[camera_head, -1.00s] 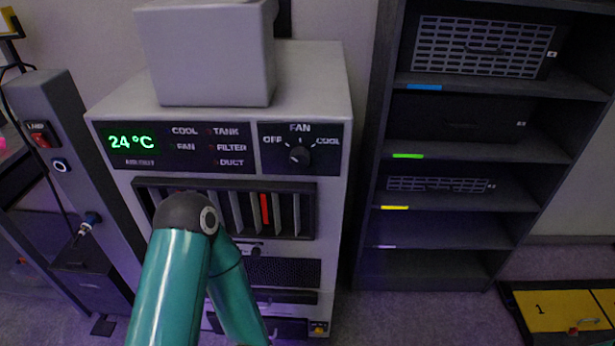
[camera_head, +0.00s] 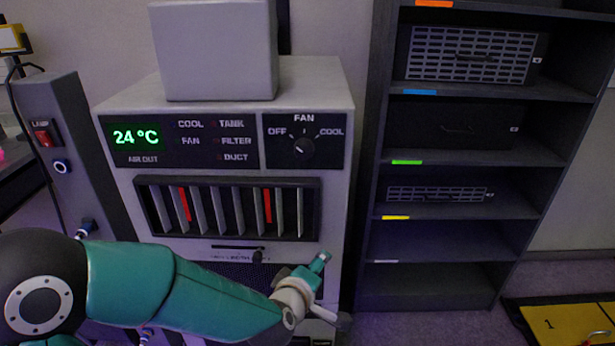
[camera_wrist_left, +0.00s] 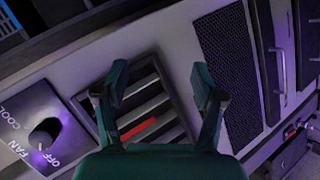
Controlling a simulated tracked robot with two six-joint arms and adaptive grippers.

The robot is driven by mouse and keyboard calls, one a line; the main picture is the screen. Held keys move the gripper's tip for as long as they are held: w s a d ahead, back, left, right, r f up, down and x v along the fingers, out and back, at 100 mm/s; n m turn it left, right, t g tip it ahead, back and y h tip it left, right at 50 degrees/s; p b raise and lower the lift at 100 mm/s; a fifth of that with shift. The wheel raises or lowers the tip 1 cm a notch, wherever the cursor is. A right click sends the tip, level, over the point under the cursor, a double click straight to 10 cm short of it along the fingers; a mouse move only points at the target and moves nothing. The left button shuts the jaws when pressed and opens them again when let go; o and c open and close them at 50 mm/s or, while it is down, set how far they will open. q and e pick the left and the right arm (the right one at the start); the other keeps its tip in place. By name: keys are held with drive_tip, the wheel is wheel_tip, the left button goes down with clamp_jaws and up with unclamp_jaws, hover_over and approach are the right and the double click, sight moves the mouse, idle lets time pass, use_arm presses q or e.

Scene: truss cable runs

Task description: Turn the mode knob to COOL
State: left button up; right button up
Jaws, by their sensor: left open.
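The mode knob (camera_head: 304,147) is a small dark dial under the FAN label at the upper right of the white unit's front. OFF is at its upper left and COOL at its upper right. Its light mark appears to point toward OFF. The knob (camera_wrist_left: 43,133) also shows at the lower left of the left wrist view. My left arm reaches across the lower front of the unit in the head view, its hand end below and apart from the knob. My left gripper (camera_wrist_left: 160,82) is open and empty, its fingers before the vent slats. My right gripper is out of view.
The unit has a green 24 °C display (camera_head: 136,137), a slatted vent (camera_head: 228,208) with red slats, and a slider (camera_head: 257,256) below. A grey box (camera_head: 215,50) stands on top. A dark shelf (camera_head: 365,200) stands close on the right, a lamp-switch post (camera_head: 60,120) on the left.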

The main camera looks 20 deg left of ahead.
use_arm(q)
wheel_tip(320, 180, up, 13)
drive_tip(key=s+n+t+y+b, duration=0.1)
drive_tip(key=n+t+b, duration=0.25)
drive_tip(key=n, duration=0.35)
drive_tip(key=n+t+y+b, duration=0.1)
drive_tip(key=n+t+y, duration=0.1)
drive_tip(key=n, duration=0.4)
approach(305, 152)
drive_tip(key=w, duration=0.3)
drive_tip(key=w+a+p, duration=0.1)
drive_tip(key=w, duration=0.5)
drive_tip(key=shift+w+a, duration=0.2)
drive_tip(key=shift+w, duration=0.2)
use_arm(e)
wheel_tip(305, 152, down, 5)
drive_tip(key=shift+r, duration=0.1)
use_arm(q)
drive_tip(key=c, duration=1.1)
drive_tip(key=shift+d, duration=0.15)
drive_tip(key=shift+c, duration=0.2)
drive_tip(key=shift+p, duration=0.3)
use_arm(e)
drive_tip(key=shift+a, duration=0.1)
